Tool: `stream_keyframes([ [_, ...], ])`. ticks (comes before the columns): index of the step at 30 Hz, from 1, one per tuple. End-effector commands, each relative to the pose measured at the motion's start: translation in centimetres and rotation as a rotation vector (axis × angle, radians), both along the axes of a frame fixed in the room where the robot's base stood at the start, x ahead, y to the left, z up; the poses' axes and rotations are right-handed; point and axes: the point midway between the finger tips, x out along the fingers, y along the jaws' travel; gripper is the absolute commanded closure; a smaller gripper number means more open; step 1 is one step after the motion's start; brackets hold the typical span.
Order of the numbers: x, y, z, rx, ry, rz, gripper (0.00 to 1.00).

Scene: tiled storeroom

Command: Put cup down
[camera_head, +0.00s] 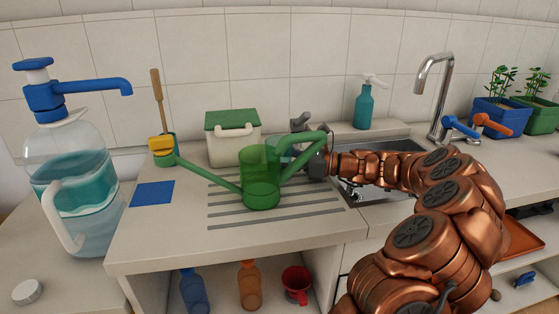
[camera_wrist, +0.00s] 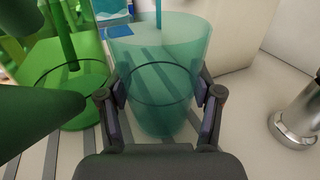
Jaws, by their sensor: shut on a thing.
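A clear teal cup (camera_wrist: 160,90) is between the two fingers of my gripper (camera_wrist: 160,98) in the wrist view, and the fingers press on its sides. The cup looks upright and empty. In the head view my gripper (camera_head: 308,143) is behind the green watering can's handle. A little of the teal cup (camera_head: 287,149) shows there, mostly hidden by the can. Grey drain stripes show through and below the cup. I cannot tell whether its base touches the counter.
The green watering can (camera_head: 262,185) stands on the striped counter (camera_head: 180,235), close beside the cup. A white box with a green lid (camera_head: 232,137) stands behind. The sink (camera_head: 375,178) and tap (camera_head: 432,95) are to the right. A blue cloth (camera_head: 152,193) lies left.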

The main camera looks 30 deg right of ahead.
Motion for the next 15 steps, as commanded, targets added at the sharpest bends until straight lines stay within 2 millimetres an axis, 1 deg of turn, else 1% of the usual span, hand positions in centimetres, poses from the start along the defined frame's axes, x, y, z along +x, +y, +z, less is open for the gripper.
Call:
stream_keyframes([
  [9,0.0,-0.01,-0.26,0.001,0.0,0.0,0.73],
  [10,0.0,-0.01,-0.29,0.001,0.0,0.0,0.33],
  [15,-0.02,-0.01,-0.28,0.001,0.0,0.001,0.15],
])
